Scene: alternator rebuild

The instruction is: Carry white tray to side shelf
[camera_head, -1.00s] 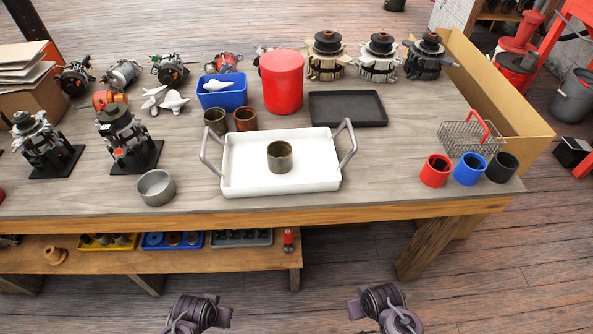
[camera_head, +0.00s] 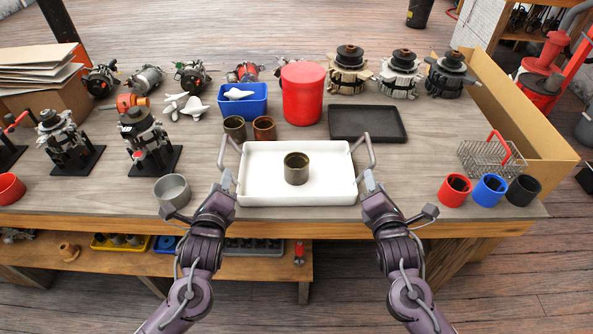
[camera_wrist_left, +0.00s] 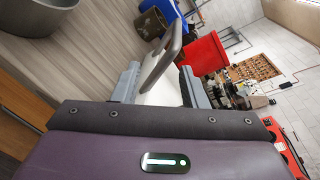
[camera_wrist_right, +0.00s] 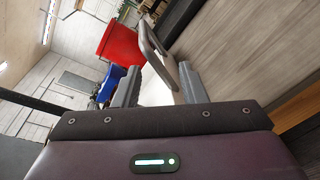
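The white tray (camera_head: 258,190) lies flat on the workbench near its front edge, with a grey handle standing at each end. A dark brown cup (camera_head: 296,170) stands inside it. My left gripper (camera_head: 228,181) is at the left handle (camera_wrist_left: 168,55); in the left wrist view its fingers (camera_wrist_left: 160,86) are apart on either side of the handle. My right gripper (camera_head: 370,180) is at the right handle (camera_wrist_right: 152,48); in the right wrist view its fingers (camera_wrist_right: 158,86) are apart around that handle. Which surface is the side shelf I cannot tell.
A black tray (camera_head: 367,124), a red canister (camera_head: 303,94) and a blue bin (camera_head: 243,104) stand behind the tray. A grey bowl (camera_head: 172,190) is left of it. Red, blue and black cups (camera_head: 490,190) and a wire basket (camera_head: 492,158) are at right. A lower shelf (camera_head: 130,265) holds bins.

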